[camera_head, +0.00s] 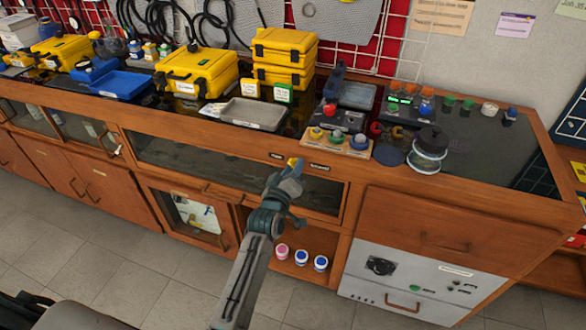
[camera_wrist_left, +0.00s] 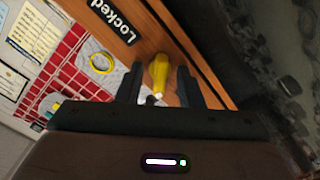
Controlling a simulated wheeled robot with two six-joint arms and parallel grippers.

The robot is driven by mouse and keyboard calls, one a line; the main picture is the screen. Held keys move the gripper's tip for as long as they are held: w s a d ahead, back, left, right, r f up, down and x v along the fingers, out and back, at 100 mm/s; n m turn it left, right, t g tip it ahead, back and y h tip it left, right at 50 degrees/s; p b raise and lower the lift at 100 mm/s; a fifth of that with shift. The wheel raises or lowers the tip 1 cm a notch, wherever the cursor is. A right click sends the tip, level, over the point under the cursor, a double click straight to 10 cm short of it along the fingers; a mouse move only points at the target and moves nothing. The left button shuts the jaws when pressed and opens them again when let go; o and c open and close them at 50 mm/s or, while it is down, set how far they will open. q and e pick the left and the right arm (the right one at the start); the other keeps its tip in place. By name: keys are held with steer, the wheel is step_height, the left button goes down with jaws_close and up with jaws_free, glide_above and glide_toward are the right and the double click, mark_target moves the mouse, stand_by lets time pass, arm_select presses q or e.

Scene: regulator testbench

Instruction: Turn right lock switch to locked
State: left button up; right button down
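The lock switch, a yellow handle (camera_head: 293,161), is on the wooden front edge of the bench. In the left wrist view the yellow switch (camera_wrist_left: 160,70) points between my fingers, near a black label reading "Locked" (camera_wrist_left: 113,18). My left gripper (camera_head: 291,171) is right at the switch. In the wrist view its two dark fingers (camera_wrist_left: 158,84) stand apart on either side of the handle, with visible gaps, so it looks open. The gripper partly hides the switch in the head view. My right gripper is not in view.
The bench top (camera_head: 480,160) holds yellow cases (camera_head: 197,70), a grey tray (camera_head: 253,114), a board with coloured knobs (camera_head: 335,142) and a glass jar (camera_head: 428,150). Below are a glass-fronted drawer (camera_head: 200,165) and an open shelf with small jars (camera_head: 301,256).

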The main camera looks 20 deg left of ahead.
arm_select(q)
jaws_close()
steer(key=shift+m, duration=0.4)
steer(key=shift+m+b, duration=1.1)
steer(key=shift+m, duration=7.6)
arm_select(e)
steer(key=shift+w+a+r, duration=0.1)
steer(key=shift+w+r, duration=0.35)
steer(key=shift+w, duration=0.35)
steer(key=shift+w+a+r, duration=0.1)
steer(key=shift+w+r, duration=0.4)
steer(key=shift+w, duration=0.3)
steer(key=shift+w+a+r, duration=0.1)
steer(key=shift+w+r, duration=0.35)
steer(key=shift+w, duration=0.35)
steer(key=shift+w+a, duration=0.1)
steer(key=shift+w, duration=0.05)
